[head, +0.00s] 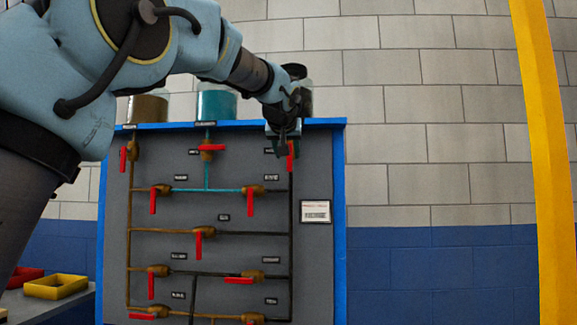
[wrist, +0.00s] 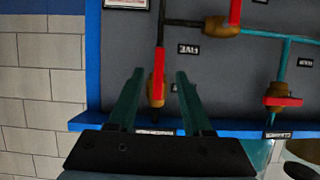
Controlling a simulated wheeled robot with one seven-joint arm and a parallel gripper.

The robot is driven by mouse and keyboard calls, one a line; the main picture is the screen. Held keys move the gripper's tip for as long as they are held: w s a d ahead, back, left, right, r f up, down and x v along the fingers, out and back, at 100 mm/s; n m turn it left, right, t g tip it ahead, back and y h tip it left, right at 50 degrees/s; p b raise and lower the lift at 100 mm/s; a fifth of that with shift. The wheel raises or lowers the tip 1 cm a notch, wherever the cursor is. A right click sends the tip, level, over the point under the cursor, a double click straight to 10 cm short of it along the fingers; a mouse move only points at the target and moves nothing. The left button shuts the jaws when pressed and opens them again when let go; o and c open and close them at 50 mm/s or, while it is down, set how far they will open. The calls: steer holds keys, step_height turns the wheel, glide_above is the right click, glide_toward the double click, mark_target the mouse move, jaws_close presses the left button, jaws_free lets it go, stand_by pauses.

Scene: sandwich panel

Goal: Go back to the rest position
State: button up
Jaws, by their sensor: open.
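My gripper (head: 282,150) is at the upper right corner of the grey valve panel (head: 240,212), in front of its top edge. In the wrist view my gripper (wrist: 160,75) is open, its two dark green fingers apart with nothing held. The upper right valve's red handle (wrist: 158,70) shows between the fingers in that view, in line with the pipe. In the head view this red handle (head: 291,156) shows just right of the fingers, and the gripper hides the valve body. I cannot tell whether the fingers touch it.
Several other red-handled valves sit on the panel, which has a blue frame (head: 340,220). A teal tank (head: 216,103) and a brown tank (head: 148,108) stand above it. A yellow post (head: 545,150) is at right. A yellow bin (head: 56,286) lies at lower left.

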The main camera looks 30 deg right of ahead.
steer(key=shift+s+a+r, duration=0.15)
steer(key=shift+s+a, duration=0.05)
stand_by(0.4)
steer(key=w+a+f+n+g+y+p, duration=0.1)
steer(key=w+a+f+y, duration=0.1)
steer(key=w+a+f, duration=0.4)
steer(key=w+a+f+n+g+y, duration=0.1)
steer(key=w+a+f+y, duration=0.15)
steer(key=a+f, duration=0.65)
steer(key=a+f+n+g+y+p, duration=0.1)
steer(key=a+f+g+y, duration=0.1)
steer(key=a+f, duration=1.1)
steer(key=s+a+f+n+g+y+p, duration=0.1)
steer(key=s+a+f+n+g, duration=0.1)
steer(key=s+a+f, duration=0.6)
steer(key=s+a+f+n+g+y+p, duration=0.1)
steer(key=s+a+f+g, duration=0.2)
steer(key=s+a+f, duration=0.5)
steer(key=s+a, duration=0.3)
steer(key=a, duration=0.3)
steer(key=shift+s+a+n, duration=0.15)
steer(key=shift+s+n, duration=0.1)
steer(key=shift+n, duration=0.15)
